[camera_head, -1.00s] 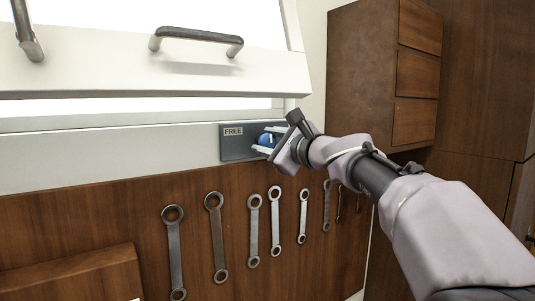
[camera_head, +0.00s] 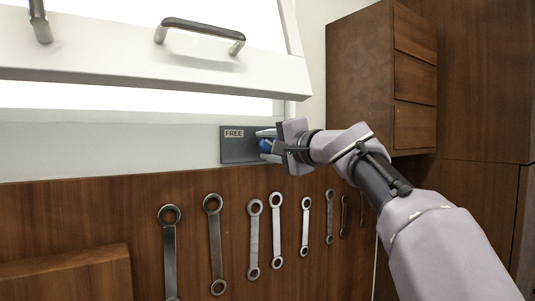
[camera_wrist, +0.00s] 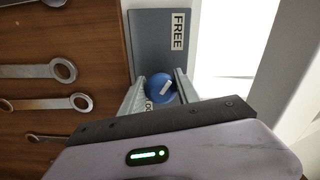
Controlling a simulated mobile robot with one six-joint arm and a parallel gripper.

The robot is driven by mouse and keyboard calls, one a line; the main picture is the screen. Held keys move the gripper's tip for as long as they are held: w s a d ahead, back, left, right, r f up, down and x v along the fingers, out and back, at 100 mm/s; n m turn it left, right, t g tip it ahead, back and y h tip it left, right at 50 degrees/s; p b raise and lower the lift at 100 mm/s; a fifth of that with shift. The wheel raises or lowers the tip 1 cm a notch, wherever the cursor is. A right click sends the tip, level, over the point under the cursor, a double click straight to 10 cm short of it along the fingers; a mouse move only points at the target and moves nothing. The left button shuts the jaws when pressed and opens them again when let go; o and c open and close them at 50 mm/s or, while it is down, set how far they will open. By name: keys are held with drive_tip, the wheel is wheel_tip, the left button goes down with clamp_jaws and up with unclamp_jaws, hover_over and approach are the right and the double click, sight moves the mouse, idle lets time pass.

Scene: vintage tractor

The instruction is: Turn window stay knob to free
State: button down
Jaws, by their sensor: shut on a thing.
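The window stay knob is blue and round, with a white pointer mark (camera_wrist: 163,88). It sits on a grey plate (camera_head: 238,150) below the window. The plate's FREE label (camera_head: 234,133) is at its left end in the head view and at the top right in the wrist view (camera_wrist: 178,31). A second label near the knob is mostly hidden. In the wrist view the white mark slants up to the right. My gripper (camera_head: 266,146) is shut on the knob, one finger on each side, as the wrist view also shows (camera_wrist: 160,84).
The white window sash (camera_head: 150,75) with metal handles (camera_head: 200,28) hangs tilted above the plate. Several wrenches (camera_head: 216,245) hang on the wooden panel below. A wooden drawer cabinet (camera_head: 380,80) stands to the right, behind my arm.

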drive_tip(key=n+b, duration=0.1)
drive_tip(key=n, duration=0.2)
drive_tip(key=shift+f, duration=0.1)
drive_tip(key=shift+n+b, duration=0.75)
drive_tip(key=shift+n, duration=0.95)
drive_tip(key=c, duration=0.9)
unclamp_jaws()
drive_tip(key=b+v, duration=0.5)
drive_tip(key=v, duration=1.2)
drive_tip(key=shift+s+d+b, duration=0.15)
drive_tip(key=shift+d+b, duration=0.05)
drive_tip(key=shift+b, duration=0.2)
